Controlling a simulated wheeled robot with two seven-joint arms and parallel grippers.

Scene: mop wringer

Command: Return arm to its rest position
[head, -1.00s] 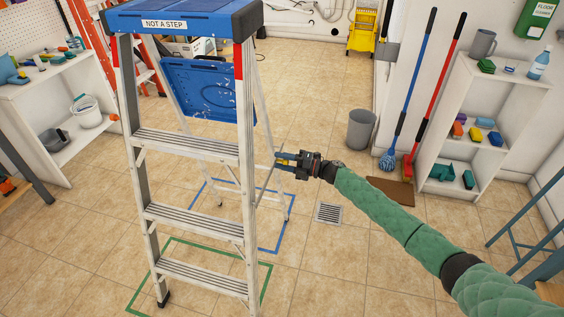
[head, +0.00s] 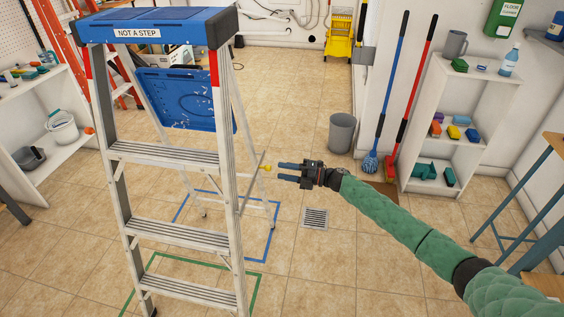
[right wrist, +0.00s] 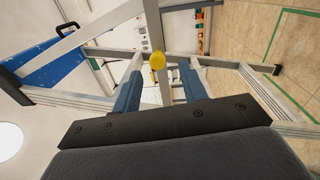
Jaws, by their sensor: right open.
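My right gripper (head: 280,172) is held out in mid-air at the end of the green-sleeved right arm, just right of the stepladder (head: 174,234). Its two blue fingers are apart with nothing between them. A small yellow knob (head: 267,168) on the ladder's side brace lies just beyond the fingertips. In the right wrist view the yellow knob (right wrist: 157,61) shows ahead of the gap between the fingers (right wrist: 160,82), with the ladder's metal rails around it. The ladder stands upright with its legs spread. My left gripper is not in view.
A grey bin (head: 342,133), a blue-handled mop (head: 388,95) and a white shelf (head: 420,165) stand behind and right of the arm. A blue-legged table (head: 510,245) is at the far right. Open tiled floor with a drain (head: 315,218) lies below the gripper.

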